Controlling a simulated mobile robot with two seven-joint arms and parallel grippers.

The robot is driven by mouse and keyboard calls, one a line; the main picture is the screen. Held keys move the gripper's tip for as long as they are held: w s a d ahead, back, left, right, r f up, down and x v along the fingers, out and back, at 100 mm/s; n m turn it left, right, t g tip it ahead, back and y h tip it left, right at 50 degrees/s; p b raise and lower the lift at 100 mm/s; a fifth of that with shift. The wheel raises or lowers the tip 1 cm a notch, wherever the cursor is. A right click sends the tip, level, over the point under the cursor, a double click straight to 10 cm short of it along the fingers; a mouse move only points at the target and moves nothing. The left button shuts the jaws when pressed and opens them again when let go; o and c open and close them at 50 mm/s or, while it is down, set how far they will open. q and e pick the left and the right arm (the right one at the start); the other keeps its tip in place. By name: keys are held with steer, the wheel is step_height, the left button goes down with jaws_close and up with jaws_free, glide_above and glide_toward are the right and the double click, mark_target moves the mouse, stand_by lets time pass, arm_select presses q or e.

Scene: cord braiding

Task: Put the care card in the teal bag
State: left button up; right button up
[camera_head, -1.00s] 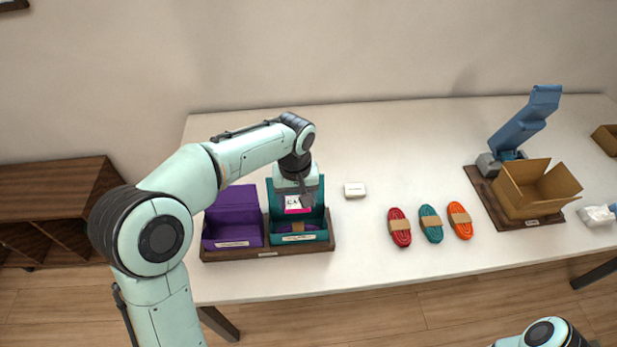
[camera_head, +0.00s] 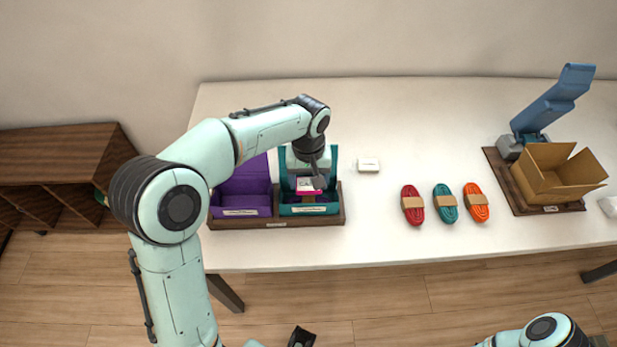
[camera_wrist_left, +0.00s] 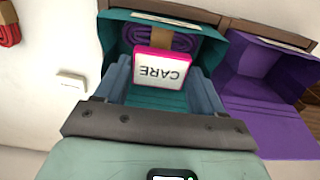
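The care card (camera_head: 309,185) is white with a pink edge and hangs in my left gripper (camera_head: 308,178), inside the mouth of the teal bag (camera_head: 303,210). In the left wrist view the card (camera_wrist_left: 161,72) reads CARE, and the two blue-grey fingers (camera_wrist_left: 162,88) stand against its two sides. The teal bag (camera_wrist_left: 115,45) is open there around the fingers. A purple cord coil (camera_wrist_left: 165,40) with a brown band lies in the bag, just beyond the card.
A purple bag (camera_head: 243,190) stands beside the teal bag in a wooden tray (camera_head: 275,222). A small white box (camera_head: 368,165) lies to the right. Red (camera_head: 412,205), teal (camera_head: 445,203) and orange (camera_head: 477,202) cord coils lie farther right, before an open cardboard box (camera_head: 560,175).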

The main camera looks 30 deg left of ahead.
arm_select(q)
steer(key=o, duration=0.3)
step_height(320, 180, up, 14)
steer(key=shift+f+p, duration=0.25)
steer(key=shift+p, duration=0.95)
arm_select(e)
steer(key=r, duration=0.1)
steer(key=w+r, duration=0.1)
steer(key=shift+w+r, duration=0.1)
steer(key=shift+r, duration=0.25)
